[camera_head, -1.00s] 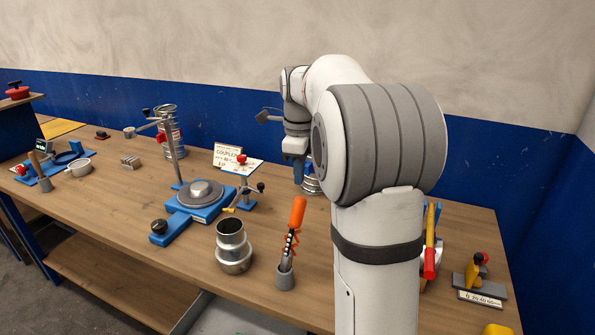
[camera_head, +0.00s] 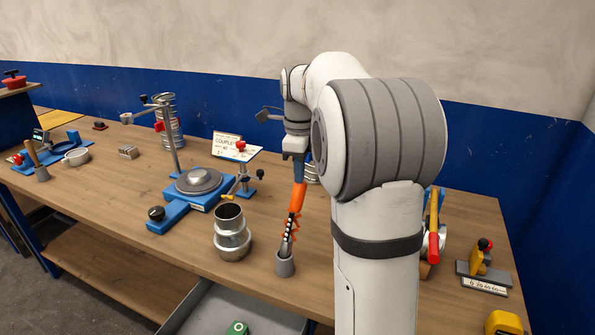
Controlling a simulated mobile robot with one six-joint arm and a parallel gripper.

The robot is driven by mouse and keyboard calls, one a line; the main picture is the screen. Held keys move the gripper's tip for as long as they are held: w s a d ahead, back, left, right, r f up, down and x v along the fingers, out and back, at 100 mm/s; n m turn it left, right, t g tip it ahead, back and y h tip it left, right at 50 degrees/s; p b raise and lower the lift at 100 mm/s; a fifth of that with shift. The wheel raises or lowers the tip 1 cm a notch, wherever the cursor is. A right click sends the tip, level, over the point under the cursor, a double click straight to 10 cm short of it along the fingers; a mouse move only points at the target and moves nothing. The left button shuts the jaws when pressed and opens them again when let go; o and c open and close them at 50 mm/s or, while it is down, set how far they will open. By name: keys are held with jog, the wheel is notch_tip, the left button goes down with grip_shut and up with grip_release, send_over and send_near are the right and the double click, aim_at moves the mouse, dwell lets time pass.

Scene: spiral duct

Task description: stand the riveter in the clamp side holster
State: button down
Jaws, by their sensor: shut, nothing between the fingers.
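My gripper (camera_head: 299,176) points down over the bench, its blue fingers shut with nothing between them. An orange-handled tool (camera_head: 297,198) stands slightly tilted in a small grey cup-like holster (camera_head: 285,265) near the bench front. Its handle top overlaps my fingertips in the picture; I cannot tell whether they touch. A yellow bar tool with a red grip (camera_head: 433,246) lies at the right, partly hidden by my arm. I cannot tell for sure which tool is the riveter. A blue clamp stand with a round grey plate (camera_head: 198,182) is left of the holster.
A metal coupler (camera_head: 231,234) stands close left of the holster. A small stand with a sign (camera_head: 240,150) is behind it. Another grey cup (camera_head: 42,174) holds a brown-handled tool at far left. A yellow tape measure (camera_head: 503,322) is at front right. An open drawer (camera_head: 205,310) is below.

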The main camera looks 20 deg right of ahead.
jog(key=shift+s+f, duration=0.1)
jog(key=shift+f, duration=0.25)
notch_tip(320, 180, up, 2)
jog(key=shift+r+p, duration=0.1)
jog(key=shift+p, duration=0.85)
jog(key=shift+r+p, duration=0.45)
jog(key=shift+r, duration=0.5)
notch_tip(320, 180, up, 6)
jog(key=shift+r+b, duration=0.25)
jog(key=shift+b, duration=0.1)
